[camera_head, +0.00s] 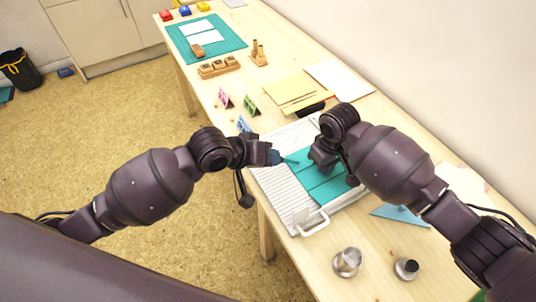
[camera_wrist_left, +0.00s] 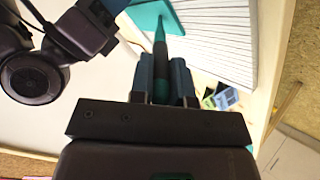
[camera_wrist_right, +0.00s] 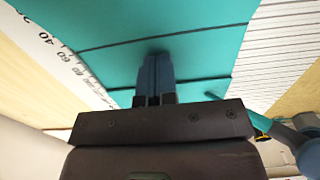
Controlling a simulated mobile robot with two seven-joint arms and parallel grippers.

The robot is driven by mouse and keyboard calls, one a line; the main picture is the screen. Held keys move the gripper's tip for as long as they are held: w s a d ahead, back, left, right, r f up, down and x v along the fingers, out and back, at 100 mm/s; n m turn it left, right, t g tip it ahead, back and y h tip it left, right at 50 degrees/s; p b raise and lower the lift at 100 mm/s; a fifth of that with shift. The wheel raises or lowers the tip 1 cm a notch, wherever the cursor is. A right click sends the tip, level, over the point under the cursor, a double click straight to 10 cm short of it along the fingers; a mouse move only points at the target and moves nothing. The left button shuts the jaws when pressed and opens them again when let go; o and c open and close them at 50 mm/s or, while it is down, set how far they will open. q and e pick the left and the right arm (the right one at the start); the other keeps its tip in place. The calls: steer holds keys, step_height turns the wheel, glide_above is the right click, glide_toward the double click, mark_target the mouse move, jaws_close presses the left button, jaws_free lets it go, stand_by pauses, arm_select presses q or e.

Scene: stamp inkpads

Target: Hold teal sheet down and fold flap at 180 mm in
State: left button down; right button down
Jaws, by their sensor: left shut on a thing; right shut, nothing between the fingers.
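The teal sheet (camera_head: 322,190) lies flat on a white ridged scoring board (camera_head: 274,184). In the right wrist view the sheet (camera_wrist_right: 125,62) shows dark crease lines across it, beside a printed ruler edge (camera_wrist_right: 82,68). My right gripper (camera_wrist_right: 155,75) is shut and empty, its tips at the sheet; I cannot tell if they touch. My left gripper (camera_head: 274,157) is shut on a slim teal scoring tool (camera_wrist_left: 160,45). The tool points toward the sheet's left edge; contact is unclear. My right arm hides part of the sheet in the head view.
A blue triangle (camera_head: 400,215) lies right of the board. Tan cards (camera_head: 288,88), white paper (camera_head: 340,77) and small folded cards (camera_head: 251,104) lie behind. A teal mat (camera_head: 237,42) is farther back.

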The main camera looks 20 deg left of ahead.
steer(key=shift+f, duration=0.1)
arm_select(q)
steer(key=shift+r, duration=3.5)
